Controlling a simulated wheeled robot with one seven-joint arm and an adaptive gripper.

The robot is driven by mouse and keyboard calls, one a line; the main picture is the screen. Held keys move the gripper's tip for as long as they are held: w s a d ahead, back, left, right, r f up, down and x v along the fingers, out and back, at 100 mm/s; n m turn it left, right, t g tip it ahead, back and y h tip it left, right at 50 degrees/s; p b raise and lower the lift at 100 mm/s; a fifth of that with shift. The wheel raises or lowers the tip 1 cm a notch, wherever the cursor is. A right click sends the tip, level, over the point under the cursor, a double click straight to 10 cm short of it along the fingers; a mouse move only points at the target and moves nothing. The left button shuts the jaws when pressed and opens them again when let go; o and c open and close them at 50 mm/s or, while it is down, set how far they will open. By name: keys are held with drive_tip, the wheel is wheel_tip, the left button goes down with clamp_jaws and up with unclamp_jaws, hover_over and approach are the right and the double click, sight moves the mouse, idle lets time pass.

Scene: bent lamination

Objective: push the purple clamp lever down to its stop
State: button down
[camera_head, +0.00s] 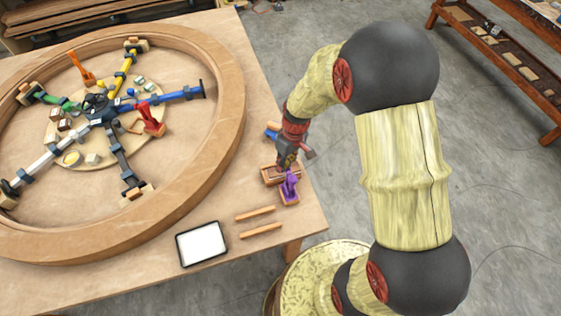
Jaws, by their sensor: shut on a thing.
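The purple clamp lever (289,184) stands on a small wooden block (290,199) near the right edge of the table. It looks upright or slightly tilted, but it is too small to tell its exact angle. My gripper (286,166) points down from above and behind the lever, with its tips at the lever's upper end. The jaws are shut on what appears to be the purple lever. The contact itself is small and partly hidden.
A shallow wooden tray (268,180) sits beside the clamp. A large wooden ring (226,140) with coloured clamp arms fills the table's left. Two wooden strips (260,231) and a white-faced tablet (202,244) lie in front. A red clamp (152,120) stands inside the ring.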

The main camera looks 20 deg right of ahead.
drive_tip(key=shift+s, duration=0.2)
idle(0.4)
drive_tip(key=shift+s+r+t+b, duration=0.1)
drive_tip(key=shift+s+t+b, duration=0.2)
drive_tip(key=shift+b, duration=0.2)
drive_tip(key=shift+s+b, duration=0.2)
drive_tip(key=shift+b, duration=0.2)
